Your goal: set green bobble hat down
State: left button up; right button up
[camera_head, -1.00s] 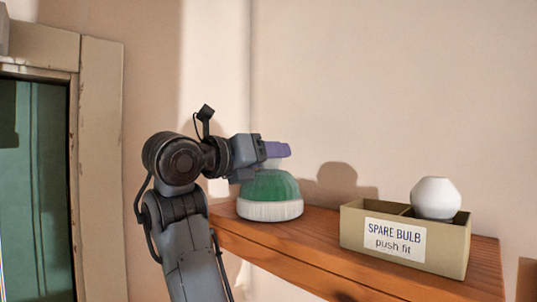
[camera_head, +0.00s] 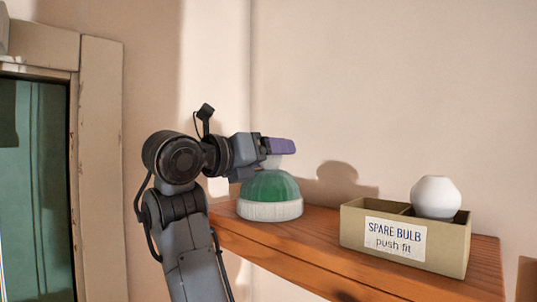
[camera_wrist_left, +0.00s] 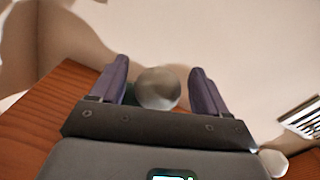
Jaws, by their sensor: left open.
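The green bobble hat (camera_head: 270,192) sits upright on the wooden shelf, its white ribbed brim flat on the wood near the left end. My left gripper (camera_head: 280,147) is at the top of the hat, around the bobble. In the left wrist view the pale bobble (camera_wrist_left: 158,88) lies between the two purple fingers of the left gripper (camera_wrist_left: 160,85), with a gap on each side. The left gripper is open. My right gripper is not in view.
A cardboard box (camera_head: 400,240) labelled "SPARE BULB push fit" stands on the wooden shelf (camera_head: 315,255) to the right, with a white bulb (camera_head: 436,197) in it. Bare shelf lies between hat and box. A wall is behind, and a framed window (camera_head: 35,180) is at left.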

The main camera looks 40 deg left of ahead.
pick_arm(q)
jog(key=s+a+b, duration=0.1)
jog(key=s+b, duration=0.6)
jog(key=s, duration=0.5)
